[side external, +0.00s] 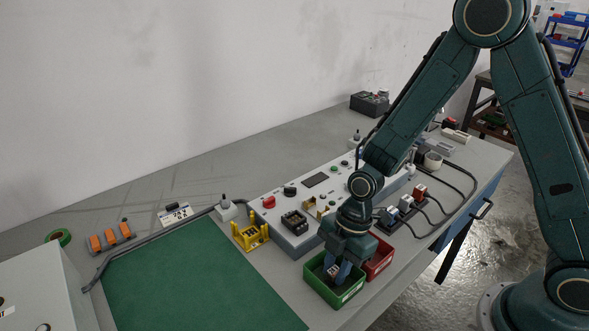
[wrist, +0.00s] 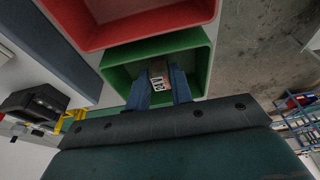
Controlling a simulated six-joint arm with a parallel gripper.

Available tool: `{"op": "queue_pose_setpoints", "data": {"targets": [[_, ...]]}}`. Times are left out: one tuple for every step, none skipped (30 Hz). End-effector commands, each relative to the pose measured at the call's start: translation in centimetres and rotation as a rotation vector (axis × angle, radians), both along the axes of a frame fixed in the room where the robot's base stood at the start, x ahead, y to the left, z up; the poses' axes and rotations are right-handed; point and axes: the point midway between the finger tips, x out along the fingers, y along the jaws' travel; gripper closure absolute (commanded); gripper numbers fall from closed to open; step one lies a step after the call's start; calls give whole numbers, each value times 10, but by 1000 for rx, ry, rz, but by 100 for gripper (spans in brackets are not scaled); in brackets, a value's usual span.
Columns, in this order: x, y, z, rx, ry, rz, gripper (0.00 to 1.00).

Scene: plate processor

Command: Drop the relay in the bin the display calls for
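My gripper (side external: 335,271) points down into the green bin (side external: 350,293) at the front of the bench. Its blue fingers (wrist: 158,88) are closed on both sides of the relay (wrist: 158,77), a small block with a white printed label and an orange-brown side. The relay is at or just inside the green bin's mouth; I cannot tell if it touches the floor. The red bin (side external: 381,259) stands right behind the green one and looks empty in the wrist view (wrist: 130,32). The display (side external: 315,180) on the grey control panel looks dark, and its text is unreadable.
The grey control panel (side external: 290,236) stands close behind the bins. A yellow holder (side external: 250,236) is left of it, and a green mat (side external: 190,285) covers the front left. Cabled blocks (side external: 405,203) sit to the right. The bench edge is close to the bins.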

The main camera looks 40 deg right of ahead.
Motion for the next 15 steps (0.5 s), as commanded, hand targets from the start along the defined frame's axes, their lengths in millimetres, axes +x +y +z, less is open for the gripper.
{"op": "queue_pose_setpoints", "data": {"targets": [[0,0,0,0,0,0,67],[0,0,0,0,0,0,61],[0,0,0,0,0,0,59],[0,0,0,0,0,0,59],[0,0,0,0,0,0,59],[0,0,0,0,-1,0,59],[0,0,0,0,-1,0,59],[0,0,0,0,-1,0,59],[0,0,0,0,-1,0,59],[0,0,1,0,-1,0,59],[0,0,1,0,-1,0,59],[0,0,1,0,-1,0,59],[0,0,1,0,-1,0,59],[0,0,2,0,-1,0,59],[0,0,3,0,-2,-1,59]]}}
